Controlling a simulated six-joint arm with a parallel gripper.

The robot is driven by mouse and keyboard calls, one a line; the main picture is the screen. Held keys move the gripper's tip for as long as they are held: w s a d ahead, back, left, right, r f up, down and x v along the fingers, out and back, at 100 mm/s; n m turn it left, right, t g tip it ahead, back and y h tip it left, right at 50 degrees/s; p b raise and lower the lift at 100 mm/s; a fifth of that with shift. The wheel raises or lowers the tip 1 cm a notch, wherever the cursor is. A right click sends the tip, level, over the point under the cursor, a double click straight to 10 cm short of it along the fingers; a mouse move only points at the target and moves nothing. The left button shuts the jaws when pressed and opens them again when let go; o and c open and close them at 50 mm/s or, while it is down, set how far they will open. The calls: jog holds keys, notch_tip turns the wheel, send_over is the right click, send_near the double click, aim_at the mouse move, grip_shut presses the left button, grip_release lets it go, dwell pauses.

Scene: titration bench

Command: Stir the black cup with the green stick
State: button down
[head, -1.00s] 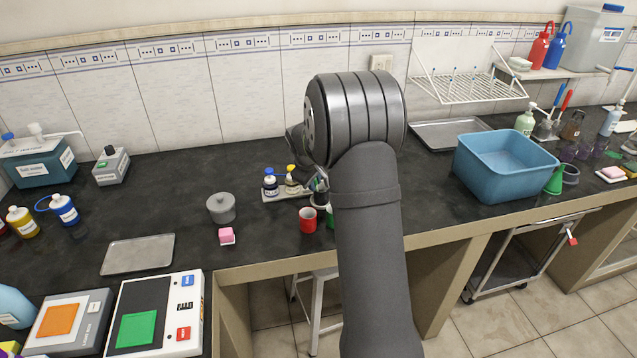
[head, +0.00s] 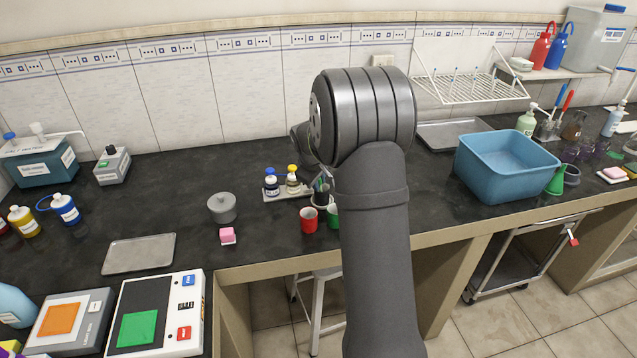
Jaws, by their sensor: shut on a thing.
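A small dark cup (head: 321,196) stands near the bench's front edge, just left of my forearm, and is partly hidden by it. A thin green piece shows at its mouth, possibly the green stick (head: 319,184); I cannot tell whether it is inside the cup. A red cup (head: 308,220) stands in front of it. A green cup (head: 333,217) stands beside the red one, partly covered by my arm. My gripper is hidden behind my own arm, so its fingers and what they hold do not show.
A small rack (head: 282,194) with dropper bottles is just behind the cups. A grey lidded pot (head: 222,208) and a pink block (head: 227,236) lie to the left. A blue basin (head: 506,165) stands right. The bench's front edge is close to the cups.

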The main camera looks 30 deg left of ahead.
jog(key=shift+v, duration=3)
notch_tip(320, 180, up, 5)
